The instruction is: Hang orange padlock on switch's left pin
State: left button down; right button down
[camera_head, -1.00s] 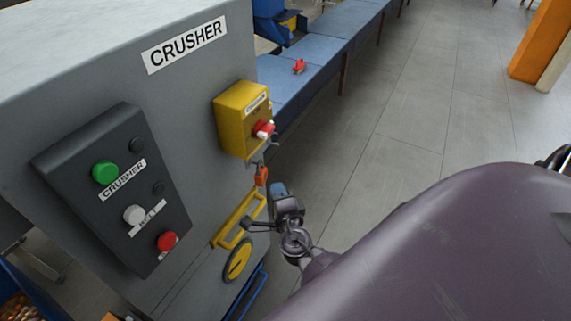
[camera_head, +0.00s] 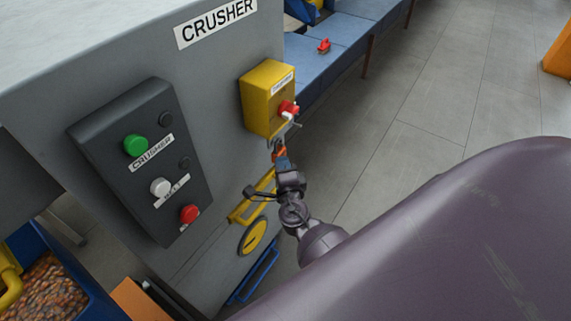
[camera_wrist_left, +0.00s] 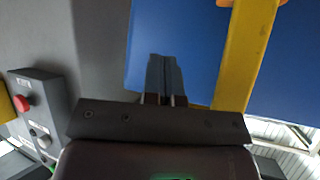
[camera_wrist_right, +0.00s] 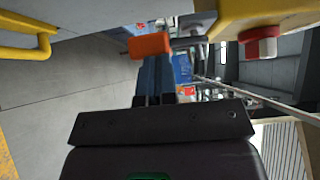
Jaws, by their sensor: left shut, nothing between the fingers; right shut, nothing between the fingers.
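The yellow switch box (camera_head: 268,98) with its red and white knob (camera_head: 288,109) is on the grey crusher cabinet. It shows at the top right of the right wrist view (camera_wrist_right: 285,14). The orange padlock (camera_head: 279,154) hangs below the box; its dark shackle reaches up to the grey hardware there. Which pin carries it I cannot tell. In the right wrist view the padlock body (camera_wrist_right: 150,46) is just past my right fingertips. My right gripper (camera_head: 282,163) is shut and empty, right below the padlock. My left gripper (camera_wrist_left: 165,62) is shut and empty before a blue surface.
The crusher's black button panel (camera_head: 145,165) is left of the box. A yellow handle (camera_head: 252,205) and a round yellow disc (camera_head: 253,236) are below. A blue table (camera_head: 345,35) bears a red object (camera_head: 323,46). Floor (camera_head: 445,110) is open to the right.

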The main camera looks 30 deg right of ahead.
jog(key=shift+s, duration=0.1)
jog(key=v, duration=1)
jog(key=shift+s, duration=0.4)
